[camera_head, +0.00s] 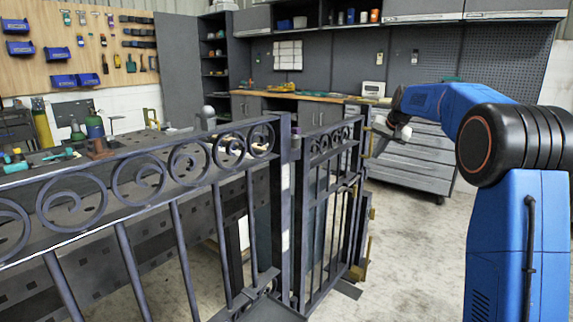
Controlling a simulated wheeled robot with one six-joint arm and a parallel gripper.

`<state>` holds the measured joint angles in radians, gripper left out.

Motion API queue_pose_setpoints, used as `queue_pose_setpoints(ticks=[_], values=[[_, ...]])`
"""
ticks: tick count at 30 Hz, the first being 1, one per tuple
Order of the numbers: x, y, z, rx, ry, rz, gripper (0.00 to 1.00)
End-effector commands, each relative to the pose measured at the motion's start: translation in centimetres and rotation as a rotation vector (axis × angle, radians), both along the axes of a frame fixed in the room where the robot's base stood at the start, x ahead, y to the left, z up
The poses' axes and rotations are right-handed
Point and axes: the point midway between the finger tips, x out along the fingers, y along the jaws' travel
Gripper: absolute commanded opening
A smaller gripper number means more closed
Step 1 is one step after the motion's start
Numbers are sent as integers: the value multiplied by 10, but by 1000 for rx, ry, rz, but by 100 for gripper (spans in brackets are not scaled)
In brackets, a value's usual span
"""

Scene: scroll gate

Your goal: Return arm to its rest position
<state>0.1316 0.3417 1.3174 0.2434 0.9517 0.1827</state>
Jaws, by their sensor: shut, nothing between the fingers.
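A dark metal scroll gate stands in front of me. Its long panel (180,170) runs from the lower left to a post (284,200) near the middle. A narrower gate leaf (330,150) stands right of that post, angled away from me, with brass-coloured fittings on its right edge. My blue and black arm rises at the right and reaches left over the floor. My gripper (382,126) is at the arm's far end, small in view, just right of the leaf's upper edge. It is shut and empty. Whether it touches the leaf cannot be told.
A grey drawer cabinet (415,160) stands behind my gripper. A perforated work table (130,220) with tools and bottles lies behind the long panel. Shelves and a workbench line the back wall. Concrete floor (410,250) is clear between the gate leaf and my arm.

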Motion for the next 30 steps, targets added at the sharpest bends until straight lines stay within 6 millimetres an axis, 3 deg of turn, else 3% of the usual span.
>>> queue_pose_setpoints(ticks=[1,6,14,23,30], values=[[-19,5,7,-8,2,9,0],[-80,19,20,-40,13,40,0],[-178,36,28,-88,31,87,0],[-292,51,16,-143,52,143,0],[-383,59,-7,-187,68,189,0]])
